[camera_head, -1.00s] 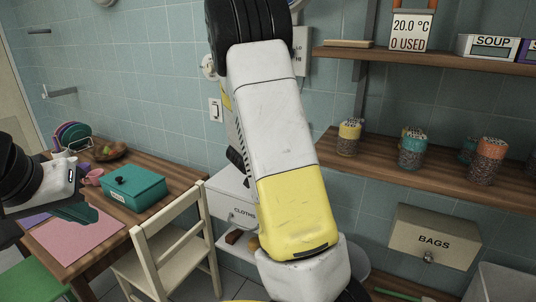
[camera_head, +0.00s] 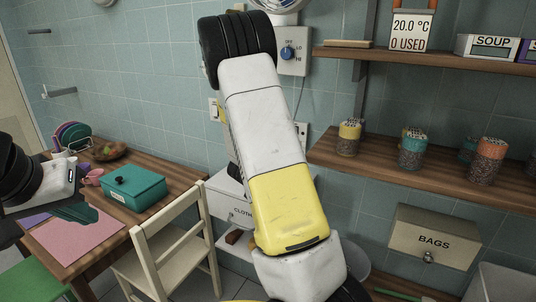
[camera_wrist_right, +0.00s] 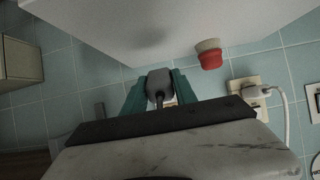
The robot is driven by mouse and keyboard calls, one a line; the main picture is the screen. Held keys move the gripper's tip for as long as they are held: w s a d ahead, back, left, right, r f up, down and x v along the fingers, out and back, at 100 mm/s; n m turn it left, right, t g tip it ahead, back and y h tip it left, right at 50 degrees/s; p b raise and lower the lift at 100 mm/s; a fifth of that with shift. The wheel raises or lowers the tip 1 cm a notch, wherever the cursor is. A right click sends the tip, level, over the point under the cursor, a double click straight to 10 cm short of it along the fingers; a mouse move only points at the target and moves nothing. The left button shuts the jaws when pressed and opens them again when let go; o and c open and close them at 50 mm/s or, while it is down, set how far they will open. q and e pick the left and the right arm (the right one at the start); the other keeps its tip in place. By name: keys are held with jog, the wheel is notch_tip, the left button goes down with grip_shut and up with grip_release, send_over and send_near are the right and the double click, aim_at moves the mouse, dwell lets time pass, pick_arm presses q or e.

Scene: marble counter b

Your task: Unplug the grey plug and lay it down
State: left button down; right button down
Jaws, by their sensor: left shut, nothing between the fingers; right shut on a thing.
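The grey plug (camera_wrist_right: 159,84) is between the teal fingers of my right gripper (camera_wrist_right: 160,92) in the right wrist view, with its dark cord running toward the camera. A pale wall plate shows partly behind the fingers; I cannot tell whether the plug touches it. In the head view, the right gripper and the plug are hidden behind my own white and yellow arm. My left gripper (camera_head: 76,213) is shut and empty, above the pink mat (camera_head: 77,237) at the left.
A white plug (camera_wrist_right: 252,92) sits in a wall socket beside the gripper. A red and white object (camera_wrist_right: 208,54) is close by. A teal box (camera_head: 135,187) stands on the wooden table, with a cream chair (camera_head: 165,248) before it. Shelves with jars (camera_head: 412,150) are at the right.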

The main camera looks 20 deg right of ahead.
jog(key=shift+f, duration=0.85)
jog(key=shift+f, duration=1.65)
dwell(0.4)
jog(key=c, duration=0.9)
grip_release()
